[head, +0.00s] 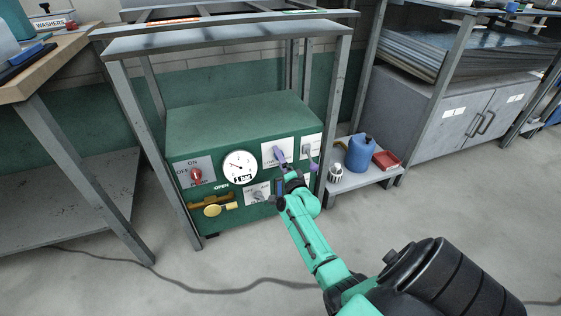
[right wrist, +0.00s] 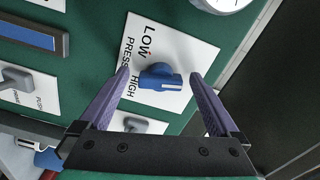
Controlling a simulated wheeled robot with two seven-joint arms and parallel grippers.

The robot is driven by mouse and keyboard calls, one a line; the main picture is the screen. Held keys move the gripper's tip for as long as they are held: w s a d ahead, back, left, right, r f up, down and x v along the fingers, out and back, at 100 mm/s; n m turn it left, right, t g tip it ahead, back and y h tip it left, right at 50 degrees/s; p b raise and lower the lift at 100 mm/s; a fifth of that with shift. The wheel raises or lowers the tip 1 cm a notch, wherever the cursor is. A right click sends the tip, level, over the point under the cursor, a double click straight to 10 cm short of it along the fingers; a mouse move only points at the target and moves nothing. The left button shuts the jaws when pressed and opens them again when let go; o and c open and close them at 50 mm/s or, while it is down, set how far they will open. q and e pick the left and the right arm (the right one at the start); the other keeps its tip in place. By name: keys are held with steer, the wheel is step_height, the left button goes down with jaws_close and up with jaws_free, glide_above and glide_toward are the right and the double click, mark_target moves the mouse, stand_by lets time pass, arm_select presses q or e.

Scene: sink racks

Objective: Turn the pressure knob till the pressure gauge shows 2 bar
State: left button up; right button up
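The pressure knob (right wrist: 160,80) is blue and sits on a white plate marked LOW and HIGH in the right wrist view. My right gripper (right wrist: 160,76) is open, its two purple fingers on either side of the knob, with a visible gap at each side. In the head view this gripper (head: 284,160) is at the front of the green box, mostly covering the knob. The round white pressure gauge (head: 239,166) is left of it, with a label reading 1 bar; the needle is too small to read exactly. Only the gauge's edge (right wrist: 226,3) shows in the right wrist view. My left gripper is not in view.
The green box (head: 235,120) stands under a metal rack. Its front also carries a red ON switch (head: 196,175), a yellow-handled valve (head: 213,210) and grey switches. A blue container (head: 360,153) and red tray (head: 386,160) stand on a low shelf to the right.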

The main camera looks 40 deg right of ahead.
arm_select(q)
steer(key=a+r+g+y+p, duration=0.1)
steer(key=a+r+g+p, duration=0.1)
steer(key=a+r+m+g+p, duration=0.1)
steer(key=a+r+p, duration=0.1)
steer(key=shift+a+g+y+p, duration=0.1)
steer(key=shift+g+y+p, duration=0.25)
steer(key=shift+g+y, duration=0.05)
arm_select(e)
steer(key=v, duration=1.4)
steer(key=shift+s+a, duration=0.2)
steer(key=shift+s, duration=0.1)
